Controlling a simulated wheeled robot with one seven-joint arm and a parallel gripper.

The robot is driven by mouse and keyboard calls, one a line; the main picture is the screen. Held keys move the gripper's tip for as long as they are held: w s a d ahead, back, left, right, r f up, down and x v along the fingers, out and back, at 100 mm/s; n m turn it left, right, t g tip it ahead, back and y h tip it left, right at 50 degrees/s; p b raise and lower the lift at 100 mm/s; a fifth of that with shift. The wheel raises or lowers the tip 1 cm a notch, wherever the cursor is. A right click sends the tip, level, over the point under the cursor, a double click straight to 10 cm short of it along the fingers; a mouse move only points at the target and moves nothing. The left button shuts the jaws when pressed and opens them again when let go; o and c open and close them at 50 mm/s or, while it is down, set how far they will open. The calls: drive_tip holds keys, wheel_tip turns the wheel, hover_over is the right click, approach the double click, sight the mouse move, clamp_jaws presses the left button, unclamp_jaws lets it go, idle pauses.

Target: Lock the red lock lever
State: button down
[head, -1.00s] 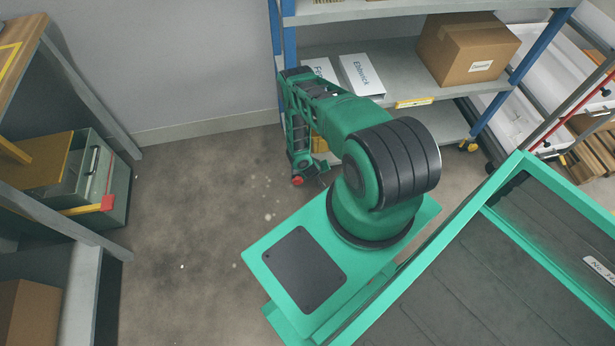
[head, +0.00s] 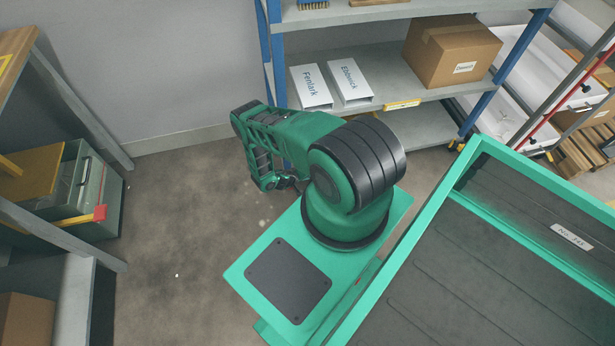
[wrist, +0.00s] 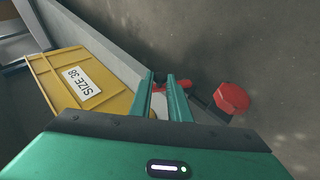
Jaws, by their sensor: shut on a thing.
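In the wrist view my gripper (wrist: 165,82) is low over the floor, its two green fingers closed to a narrow gap. A small red and dark part shows between and just beside the fingertips, and they appear to be shut on this part of the red lock lever (wrist: 185,84). To its right a dark bar leads to a larger red knob (wrist: 232,97). Which of these red parts join is hard to tell. In the head view my own arm hides the gripper and the lever.
In the head view a blue-posted shelf (head: 425,75) holds boxes. A workbench unit with a green box (head: 85,185) stands at left. Open floor (head: 185,240) lies between.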

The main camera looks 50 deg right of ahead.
drive_tip(key=shift+a, duration=0.1)
drive_tip(key=c, duration=1.6)
unclamp_jaws()
drive_tip(key=shift+s, duration=0.1)
drive_tip(key=shift+c, duration=0.2)
drive_tip(key=v, duration=1)
drive_tip(key=shift+a+r, duration=0.15)
drive_tip(key=shift+a, duration=0.15)
